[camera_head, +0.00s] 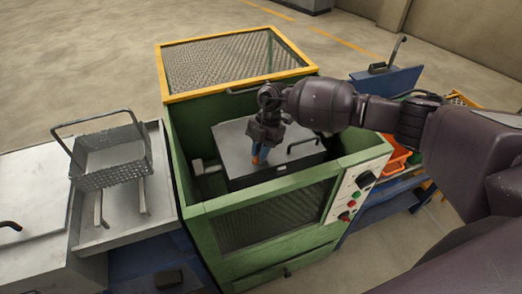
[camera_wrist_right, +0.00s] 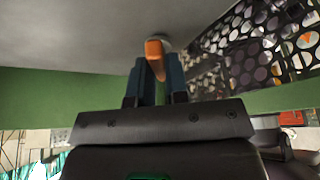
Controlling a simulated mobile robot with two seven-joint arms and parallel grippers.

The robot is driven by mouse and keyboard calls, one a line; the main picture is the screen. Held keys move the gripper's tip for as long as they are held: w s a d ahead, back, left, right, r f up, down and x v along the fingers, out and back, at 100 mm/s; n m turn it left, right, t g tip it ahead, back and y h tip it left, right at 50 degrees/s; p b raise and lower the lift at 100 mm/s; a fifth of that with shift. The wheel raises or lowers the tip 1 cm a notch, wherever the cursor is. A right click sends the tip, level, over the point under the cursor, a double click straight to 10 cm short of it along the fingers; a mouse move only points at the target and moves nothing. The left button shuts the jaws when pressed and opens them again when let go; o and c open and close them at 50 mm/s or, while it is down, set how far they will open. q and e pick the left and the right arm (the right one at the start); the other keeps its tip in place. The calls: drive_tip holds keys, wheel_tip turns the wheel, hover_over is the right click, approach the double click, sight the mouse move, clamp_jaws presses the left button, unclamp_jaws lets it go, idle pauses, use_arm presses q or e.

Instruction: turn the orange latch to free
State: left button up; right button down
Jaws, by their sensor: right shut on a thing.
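The orange latch (camera_wrist_right: 155,54) shows between the fingertips of my right gripper (camera_wrist_right: 155,68) in the right wrist view, on a grey surface. In the head view the orange latch (camera_head: 256,160) is a small spot at the tip of my right gripper (camera_head: 259,150), which reaches down inside the green machine (camera_head: 180,140). The right gripper is shut on the latch. Its fingers cover part of it, and I cannot tell how far it is turned. The grey lid (camera_head: 235,140) with a dark handle lies behind and beside the gripper. My left gripper is not in view.
A yellow-framed mesh cover (camera_head: 230,62) stands raised at the back of the machine. A perforated basket (camera_head: 110,155) sits on a metal tray at left. A control panel (camera_head: 357,190) with knobs is at front right. An orange crate (camera_head: 398,155) stands further right.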

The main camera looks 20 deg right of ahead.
drive_tip(key=n+g+h, duration=0.1)
drive_tip(key=n, duration=0.2)
drive_tip(key=shift+w+a+f+n+b, duration=0.1)
drive_tip(key=shift+n+b, duration=0.25)
drive_tip(key=shift+n, duration=0.05)
drive_tip(key=n+h, duration=0.1)
drive_tip(key=n, duration=0.1)
drive_tip(key=shift+n+g+b, duration=0.3)
drive_tip(key=shift+n, duration=0.1)
drive_tip(key=shift+a+n+h, duration=0.1)
drive_tip(key=shift+n+h, duration=0.3)
drive_tip(key=shift+n, duration=0.7)
drive_tip(key=shift+n+h+b, duration=0.4)
drive_tip(key=shift+n+h, duration=0.1)
drive_tip(key=shift+n, duration=0.6)
drive_tip(key=c, duration=1.1)
unclamp_jaws()
